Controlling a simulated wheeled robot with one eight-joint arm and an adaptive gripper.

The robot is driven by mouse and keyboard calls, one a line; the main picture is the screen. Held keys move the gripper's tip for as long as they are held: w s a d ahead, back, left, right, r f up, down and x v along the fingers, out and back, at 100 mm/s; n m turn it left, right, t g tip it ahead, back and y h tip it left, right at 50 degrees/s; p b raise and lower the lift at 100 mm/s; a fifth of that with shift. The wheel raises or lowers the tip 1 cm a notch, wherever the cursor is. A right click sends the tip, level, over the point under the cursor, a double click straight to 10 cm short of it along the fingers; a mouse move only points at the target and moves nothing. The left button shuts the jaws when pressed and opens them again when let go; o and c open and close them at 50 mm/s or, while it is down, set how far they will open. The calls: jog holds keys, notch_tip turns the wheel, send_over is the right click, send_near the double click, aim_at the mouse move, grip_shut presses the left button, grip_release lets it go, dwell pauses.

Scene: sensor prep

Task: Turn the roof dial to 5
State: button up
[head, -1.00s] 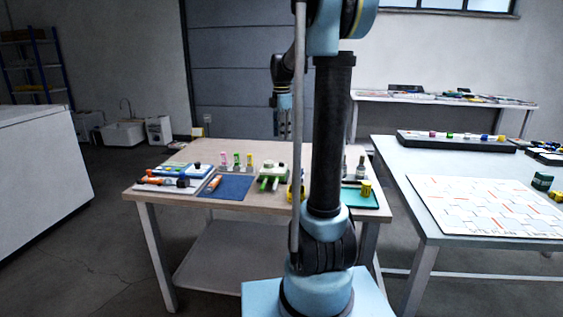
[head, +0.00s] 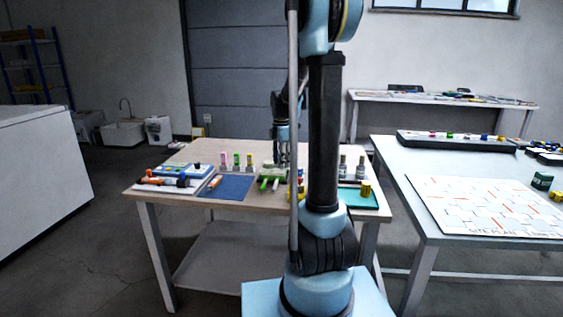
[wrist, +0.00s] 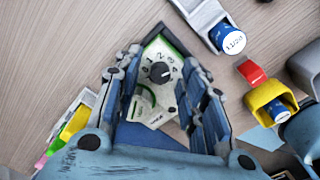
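The roof dial is a black round knob (wrist: 160,72) on a white plate with printed numbers, set on a white and green device (wrist: 152,103). In the head view the device (head: 268,173) stands on the wooden table, partly hidden by my gripper. My gripper (wrist: 162,66) is open, with one finger on each side of the dial plate and the knob between them. In the head view my gripper (head: 282,158) points straight down over the device. I cannot tell whether the fingers touch it, nor which number the knob points to.
A blue mat (head: 228,187) lies left of the device. Small coloured bottles (head: 237,160) stand behind the mat. Bare wood shows at the wrist view's upper left.

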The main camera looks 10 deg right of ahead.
grip_shut()
jog(key=shift+m, duration=0.3)
jog(key=m, duration=0.3)
jog(key=shift+m, duration=2.5)
grip_release()
